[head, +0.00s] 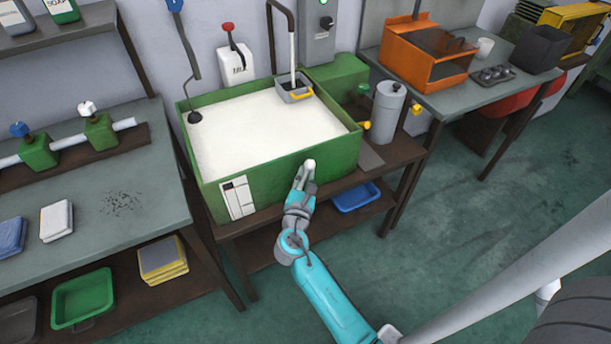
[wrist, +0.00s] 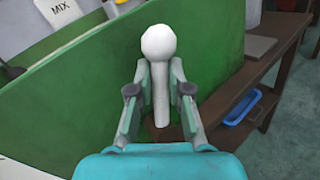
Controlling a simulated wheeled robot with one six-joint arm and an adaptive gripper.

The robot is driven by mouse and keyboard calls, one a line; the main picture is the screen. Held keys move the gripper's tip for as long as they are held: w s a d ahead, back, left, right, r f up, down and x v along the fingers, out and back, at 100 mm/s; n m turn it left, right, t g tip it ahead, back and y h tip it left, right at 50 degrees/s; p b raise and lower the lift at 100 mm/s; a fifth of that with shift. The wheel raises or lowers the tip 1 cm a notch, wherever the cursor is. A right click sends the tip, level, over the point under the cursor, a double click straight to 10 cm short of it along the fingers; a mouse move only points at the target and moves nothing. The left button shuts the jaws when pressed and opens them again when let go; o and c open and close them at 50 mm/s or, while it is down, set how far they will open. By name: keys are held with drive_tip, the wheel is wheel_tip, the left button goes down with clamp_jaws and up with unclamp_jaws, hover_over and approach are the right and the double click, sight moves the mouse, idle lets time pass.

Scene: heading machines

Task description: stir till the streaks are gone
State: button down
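A green tub (head: 260,172) holds a white, level mass (head: 260,130); I make out no streaks in it at this size. A rod with a blue handle (head: 188,48) ends in a dark round head (head: 194,117) at the tub's left side. My gripper (head: 300,186) is just outside the tub's front wall. In the wrist view my gripper (wrist: 160,95) has its fingers on both sides of a white round-ended tool (wrist: 162,45), apparently shut on its shaft. The tool's knob (head: 309,163) is beside the wall, near the rim; I cannot tell if they touch.
A small grey box with a yellow handle (head: 293,92) sits at the tub's back corner. A white wall box with a red lever (head: 236,65) stands behind; the wrist view shows a MIX label (wrist: 60,9). A grey cylinder (head: 386,110) stands right. The floor (head: 440,240) at right is open.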

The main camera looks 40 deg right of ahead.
drive_tip(key=shift+w+a+n, duration=0.1)
drive_tip(key=shift+a+n, duration=0.2)
drive_tip(key=shift+n, duration=0.1)
drive_tip(key=c, duration=1.4)
unclamp_jaws()
drive_tip(key=shift+o, duration=0.2)
drive_tip(key=v, duration=1.2)
drive_tip(key=shift+f, duration=0.2)
drive_tip(key=shift+d, duration=0.1)
